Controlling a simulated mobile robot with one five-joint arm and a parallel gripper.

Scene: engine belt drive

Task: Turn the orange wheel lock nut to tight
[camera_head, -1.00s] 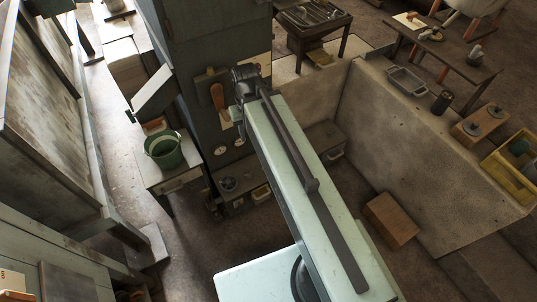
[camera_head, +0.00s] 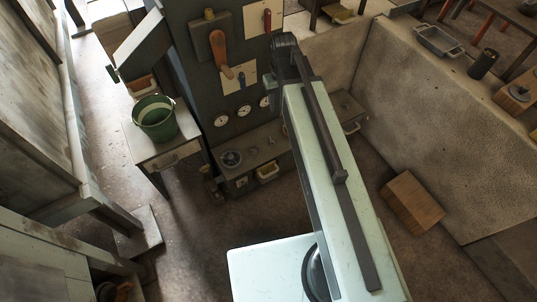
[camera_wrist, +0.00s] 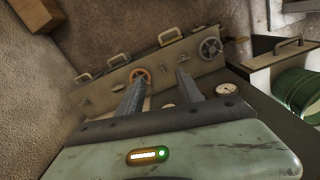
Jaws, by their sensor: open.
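In the wrist view, a small orange wheel (camera_wrist: 141,75) sits on the face of the low grey-green bench (camera_wrist: 186,58). My gripper (camera_wrist: 161,75) is open, its two grey fingers apart with nothing between them. The left fingertip overlaps the lower edge of the orange wheel in the picture; I cannot tell whether they touch. A lock nut on the wheel is too small to make out. In the head view, the orange wheel and my fingers do not show. My pale arm reaches from the bottom toward the bench (camera_head: 257,190).
A dark spoked wheel (camera_wrist: 210,47) and small levers share the bench face. A dial gauge (camera_wrist: 226,89) is close right of my fingers. A green bucket (camera_head: 154,121) stands on a side table. A wooden box (camera_head: 412,201) lies on the floor at right.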

